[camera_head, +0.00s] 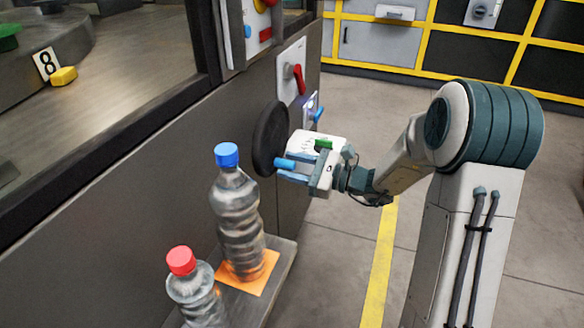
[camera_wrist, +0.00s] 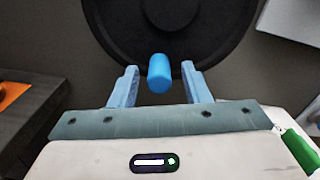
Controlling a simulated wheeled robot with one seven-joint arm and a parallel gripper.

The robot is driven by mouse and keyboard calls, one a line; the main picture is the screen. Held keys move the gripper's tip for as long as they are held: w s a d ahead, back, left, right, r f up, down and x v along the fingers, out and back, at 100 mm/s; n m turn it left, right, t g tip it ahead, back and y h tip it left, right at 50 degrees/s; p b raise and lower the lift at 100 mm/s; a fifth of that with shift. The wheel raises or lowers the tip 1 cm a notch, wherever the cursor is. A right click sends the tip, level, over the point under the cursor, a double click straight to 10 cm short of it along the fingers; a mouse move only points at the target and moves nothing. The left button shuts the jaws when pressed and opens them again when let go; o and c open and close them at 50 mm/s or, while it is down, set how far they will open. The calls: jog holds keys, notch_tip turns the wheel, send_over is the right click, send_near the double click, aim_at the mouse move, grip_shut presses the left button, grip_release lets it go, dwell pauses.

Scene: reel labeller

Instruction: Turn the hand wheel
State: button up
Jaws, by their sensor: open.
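The hand wheel is a black disc (camera_head: 268,138) on the side of the grey machine, with a blue knob (camera_head: 286,166) sticking out of its lower face. In the wrist view the dark wheel (camera_wrist: 170,30) fills the top, and the blue knob (camera_wrist: 160,73) sits between my two light-blue fingers. My gripper (camera_wrist: 160,86) is open, with a gap on each side of the knob. In the head view my gripper (camera_head: 288,170) is right at the wheel's face, its fingers beside the knob.
A red-handled switch (camera_head: 295,76) and another with a blue handle (camera_head: 313,112) are on the machine's side above the wheel.

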grip_shut()
